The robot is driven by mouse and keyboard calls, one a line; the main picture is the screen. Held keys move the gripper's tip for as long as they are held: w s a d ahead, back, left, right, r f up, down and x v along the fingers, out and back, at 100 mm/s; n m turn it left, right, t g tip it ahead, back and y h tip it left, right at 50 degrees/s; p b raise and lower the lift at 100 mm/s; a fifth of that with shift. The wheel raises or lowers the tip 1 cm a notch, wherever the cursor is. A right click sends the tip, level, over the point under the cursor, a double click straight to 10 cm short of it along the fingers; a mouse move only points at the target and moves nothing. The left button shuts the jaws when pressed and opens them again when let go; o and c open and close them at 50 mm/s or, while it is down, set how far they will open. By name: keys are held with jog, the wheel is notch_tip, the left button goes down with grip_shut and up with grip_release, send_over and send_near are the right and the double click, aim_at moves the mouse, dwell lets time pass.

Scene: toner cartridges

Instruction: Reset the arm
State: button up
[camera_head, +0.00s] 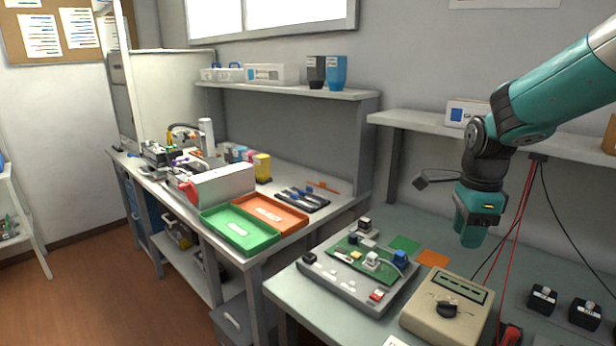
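My teal and dark grey arm (545,100) reaches in from the upper right and bends down over the right-hand bench. Its lowest visible part is a teal wrist section (478,212), held above the bench and apart from the things on it. I see no gripper fingers, and I cannot tell whether they are hidden behind the wrist. No object shows held at the arm's end.
Below the wrist are a grey board fixture (335,283) and a beige dial instrument (447,309). Red and black cables (519,205) hang close to the wrist's right. A shelf (420,121) runs behind. Green (238,245) and orange (284,222) trays sit on the left bench.

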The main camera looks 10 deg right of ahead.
jog(key=s+a+r+n+y, duration=0.2)
jog(key=s+a+n, duration=0.9)
jog(key=n, duration=0.3)
jog(key=s+a+r+n+y, duration=0.2)
jog(key=s+a+n, duration=0.9)
jog(key=n, duration=0.4)
jog(key=shift+a+r, duration=0.15)
jog(key=shift+a, duration=0.1)
